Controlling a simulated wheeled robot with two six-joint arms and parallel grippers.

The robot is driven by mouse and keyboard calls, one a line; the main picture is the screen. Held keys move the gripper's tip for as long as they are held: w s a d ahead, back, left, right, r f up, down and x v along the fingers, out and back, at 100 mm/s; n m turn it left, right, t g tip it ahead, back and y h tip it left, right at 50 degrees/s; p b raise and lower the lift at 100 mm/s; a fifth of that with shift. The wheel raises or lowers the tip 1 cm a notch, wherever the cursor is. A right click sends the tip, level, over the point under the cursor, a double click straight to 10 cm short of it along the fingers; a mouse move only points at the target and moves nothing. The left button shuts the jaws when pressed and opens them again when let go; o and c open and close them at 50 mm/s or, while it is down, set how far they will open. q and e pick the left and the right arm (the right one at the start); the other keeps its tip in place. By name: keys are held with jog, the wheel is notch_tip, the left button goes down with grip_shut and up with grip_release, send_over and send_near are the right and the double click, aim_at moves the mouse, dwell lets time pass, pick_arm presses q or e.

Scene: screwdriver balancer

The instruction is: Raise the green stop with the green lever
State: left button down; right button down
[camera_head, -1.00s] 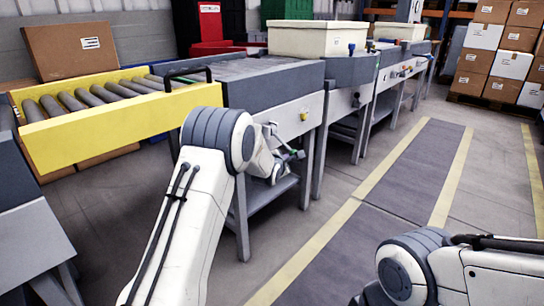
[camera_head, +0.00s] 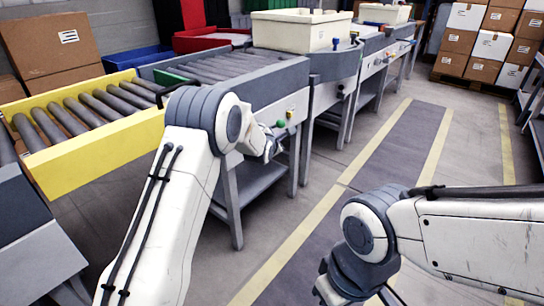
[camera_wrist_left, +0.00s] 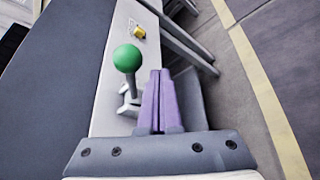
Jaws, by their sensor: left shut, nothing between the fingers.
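The green lever's round green knob (camera_head: 281,124) stands out from the grey conveyor's side panel. In the left wrist view the knob (camera_wrist_left: 127,57) sits on a stem that rises from a pale bracket. My left gripper's purple fingers (camera_wrist_left: 160,75) are shut and empty, just right of the lever; I cannot tell whether they touch it. In the head view this gripper (camera_head: 272,148) is small and partly behind my arm. A green plate (camera_head: 172,77), apparently the green stop, shows above the rollers at the conveyor's near end. My right arm is at lower right, its fingers out of frame.
A yellow roller section (camera_head: 90,155) with a black handle is at left. Grey rollers (camera_head: 225,65) run behind the lever, with a cream bin (camera_head: 300,30) beyond. A yellow knob (camera_wrist_left: 139,32) is farther along the panel. The floor walkway (camera_head: 390,150) is clear.

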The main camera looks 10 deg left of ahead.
pick_arm(q)
jog(key=shift+w+a+r+p, duration=0.15)
jog(key=shift+a+r+p, duration=0.1)
jog(key=shift+r+p, duration=0.3)
jog(key=shift+w+a+r+p, duration=0.1)
jog(key=shift+a+r+p, duration=0.2)
jog(key=shift+r, duration=0.3)
jog(key=shift+w+r, duration=0.1)
jog(key=shift+r, duration=0.15)
notch_tip(320, 180, down, 4)
jog(key=s+b, duration=0.1)
jog(key=b, duration=0.2)
jog(key=s+a+r+p, duration=0.3)
jog(key=s+a+r, duration=0.1)
jog(key=s, duration=0.3)
jog(key=shift+s+a, duration=0.25)
jog(key=shift+a, duration=0.1)
